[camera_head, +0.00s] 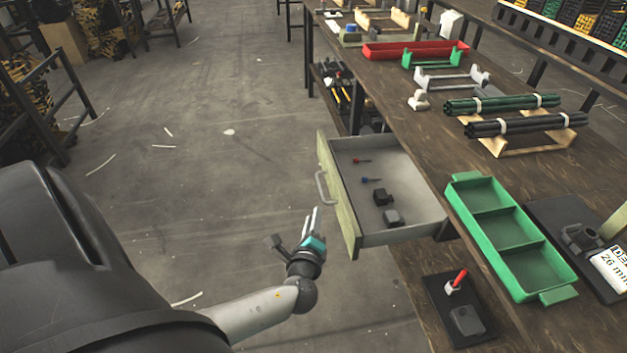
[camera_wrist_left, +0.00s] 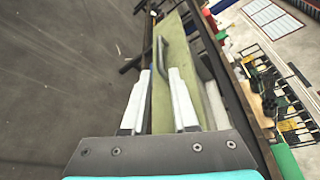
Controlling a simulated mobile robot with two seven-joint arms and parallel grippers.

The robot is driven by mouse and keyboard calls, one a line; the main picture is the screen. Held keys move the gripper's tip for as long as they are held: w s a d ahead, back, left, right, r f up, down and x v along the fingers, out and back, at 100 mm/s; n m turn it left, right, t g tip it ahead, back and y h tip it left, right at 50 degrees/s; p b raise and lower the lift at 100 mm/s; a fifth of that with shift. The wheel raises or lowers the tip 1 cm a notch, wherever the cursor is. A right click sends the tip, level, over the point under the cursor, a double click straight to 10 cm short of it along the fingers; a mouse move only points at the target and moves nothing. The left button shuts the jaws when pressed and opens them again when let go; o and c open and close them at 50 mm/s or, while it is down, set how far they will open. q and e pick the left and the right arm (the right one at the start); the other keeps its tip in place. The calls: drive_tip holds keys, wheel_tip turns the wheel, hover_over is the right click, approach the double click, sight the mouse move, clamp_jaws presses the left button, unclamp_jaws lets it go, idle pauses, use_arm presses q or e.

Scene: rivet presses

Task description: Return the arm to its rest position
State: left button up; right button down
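My left gripper (camera_head: 311,212) is in front of the open drawer (camera_head: 405,235), just below its handle (camera_head: 321,188) in the head view. In the left wrist view its two pale fingers (camera_wrist_left: 159,72) stand apart, with the drawer's green-grey front showing between them. The grey handle (camera_wrist_left: 161,52) shows just past the fingertips, and its near end appears between them. I cannot tell whether they touch. The fingers hold nothing. My right gripper is not in view.
The drawer juts from the workbench (camera_head: 420,130) and holds two dark blocks and small red and blue pieces. A green tray (camera_head: 505,240) with three compartments sits on the bench. The grey floor (camera_head: 210,150) left of the drawer is mostly clear.

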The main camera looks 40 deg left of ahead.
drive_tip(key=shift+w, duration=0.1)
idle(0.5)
